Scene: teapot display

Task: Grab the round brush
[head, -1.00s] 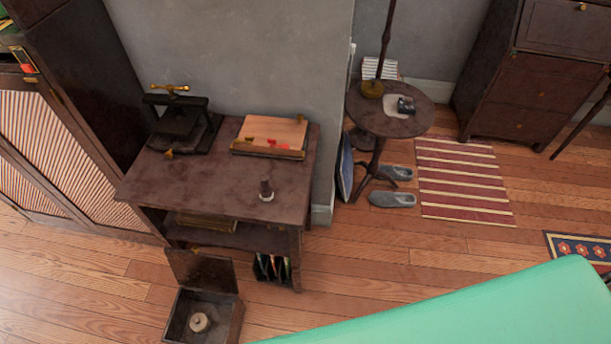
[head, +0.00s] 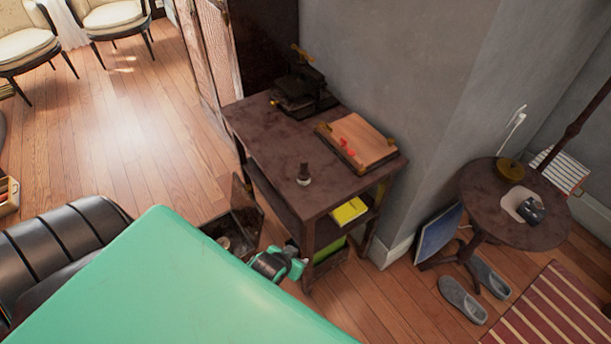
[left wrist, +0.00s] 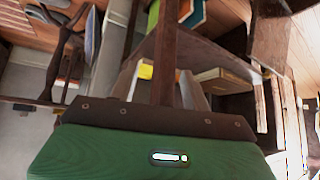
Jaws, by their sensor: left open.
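A small upright object with a dark handle and a paler round base, which looks like the round brush (head: 303,175), stands on the near part of the dark wooden table (head: 262,143) in the head view. My left gripper (head: 291,256) shows small beside the table's near side, below the tabletop and apart from the brush. It is open and seems empty; its fingers are partly hidden by my teal body. The brush cannot be made out in the left wrist view. My right gripper is not in view.
A black press (head: 303,85) and a wooden board (head: 360,141) stand farther back on the table. Its lower shelf holds a yellow item (head: 349,211). An open box (head: 243,222) sits on the floor by the table. A round side table (head: 505,207) stands right.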

